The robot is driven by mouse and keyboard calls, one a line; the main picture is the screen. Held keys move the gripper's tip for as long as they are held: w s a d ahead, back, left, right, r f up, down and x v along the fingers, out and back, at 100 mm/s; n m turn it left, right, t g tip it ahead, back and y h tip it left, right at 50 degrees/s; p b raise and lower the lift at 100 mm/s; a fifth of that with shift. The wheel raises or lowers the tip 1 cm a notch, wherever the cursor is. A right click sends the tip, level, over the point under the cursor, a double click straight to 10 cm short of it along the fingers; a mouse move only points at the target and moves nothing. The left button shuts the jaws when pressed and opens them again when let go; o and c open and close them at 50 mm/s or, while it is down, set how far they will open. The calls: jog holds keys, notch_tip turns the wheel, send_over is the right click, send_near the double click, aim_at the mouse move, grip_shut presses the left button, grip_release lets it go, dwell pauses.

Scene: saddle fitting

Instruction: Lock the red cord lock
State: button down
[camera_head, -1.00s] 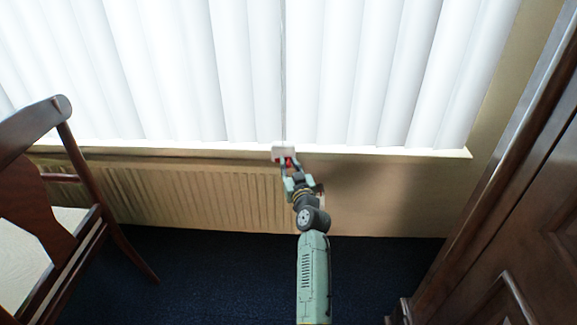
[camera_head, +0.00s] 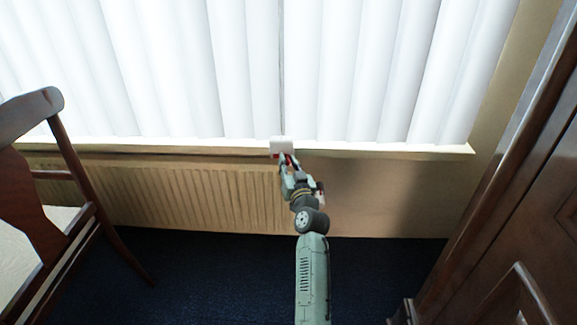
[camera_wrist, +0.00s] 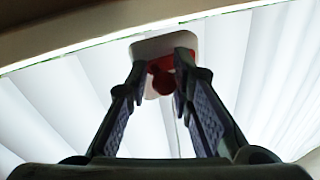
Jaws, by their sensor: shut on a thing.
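The red cord lock (camera_wrist: 162,82) shows between my fingertips in the wrist view, against a white block (camera_wrist: 151,45). In the head view the white block (camera_head: 281,143) sits at the window sill, at the foot of a thin cord, with a little red showing below it. My gripper (camera_wrist: 162,68) is shut on the red cord lock, one fingertip on either side. The fingertips hide part of the lock, and I cannot tell its locked state. In the head view my gripper (camera_head: 286,163) reaches up to the block from below.
White vertical blinds (camera_head: 190,70) hang behind the sill (camera_head: 400,149). A radiator (camera_head: 180,195) is below the sill. A wooden chair (camera_head: 75,160) stands at left and dark wooden furniture (camera_head: 510,220) at right. The blue carpet (camera_head: 200,270) between them is clear.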

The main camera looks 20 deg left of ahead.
jog(key=shift+s+a, duration=0.25)
jog(key=shift+a, duration=0.3)
jog(key=c, duration=1.5)
grip_release()
jog(key=shift+c, duration=0.2)
jog(key=shift+w+d, duration=0.15)
jog(key=shift+d, duration=0.1)
notch_tip(320, 180, up, 10)
